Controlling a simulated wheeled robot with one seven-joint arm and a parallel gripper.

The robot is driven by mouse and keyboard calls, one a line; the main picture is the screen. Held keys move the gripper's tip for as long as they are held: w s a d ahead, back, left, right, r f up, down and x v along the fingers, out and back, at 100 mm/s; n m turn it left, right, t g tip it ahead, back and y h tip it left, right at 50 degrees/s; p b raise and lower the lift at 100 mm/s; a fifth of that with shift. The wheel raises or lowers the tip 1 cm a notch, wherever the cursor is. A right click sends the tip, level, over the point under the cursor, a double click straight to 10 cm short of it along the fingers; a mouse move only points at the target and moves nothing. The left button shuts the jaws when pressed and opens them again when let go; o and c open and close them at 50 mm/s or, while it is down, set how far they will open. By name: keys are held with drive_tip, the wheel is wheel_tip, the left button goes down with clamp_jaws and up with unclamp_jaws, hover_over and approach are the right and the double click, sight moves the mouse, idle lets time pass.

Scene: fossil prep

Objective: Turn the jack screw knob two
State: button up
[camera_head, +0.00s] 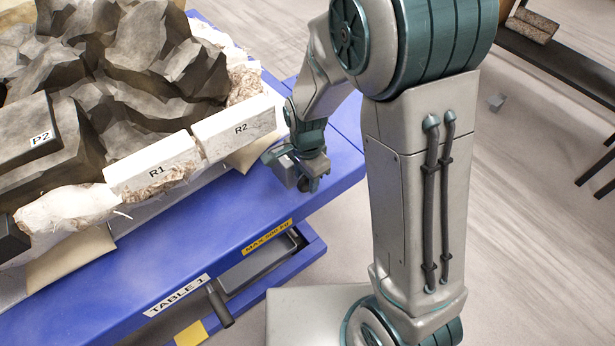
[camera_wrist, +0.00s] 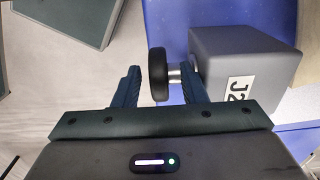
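The jack screw knob (camera_wrist: 158,74) is a black disc on a short metal shaft. The shaft comes out of the left side of a grey block labelled J2 (camera_wrist: 245,65) in the wrist view. My gripper (camera_wrist: 160,85) is open, with one finger to each side of the knob. A small gap shows between the left finger and the knob; the right finger is by the shaft, and I cannot tell whether it touches. In the head view my gripper (camera_head: 302,180) is low by the blue table's right end, and the knob cannot be made out clearly.
The blue table (camera_head: 215,236), marked TABLE 1, bears a dark rock mass (camera_head: 150,75) with white blocks R1 (camera_head: 155,170) and R2 (camera_head: 235,128) along its edge. An open tray with a dark bar (camera_head: 262,268) is at the front. Floor to the right is largely clear.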

drive_tip(key=shift+f, duration=0.25)
clamp_jaws()
drive_tip(key=shift+w, duration=0.1)
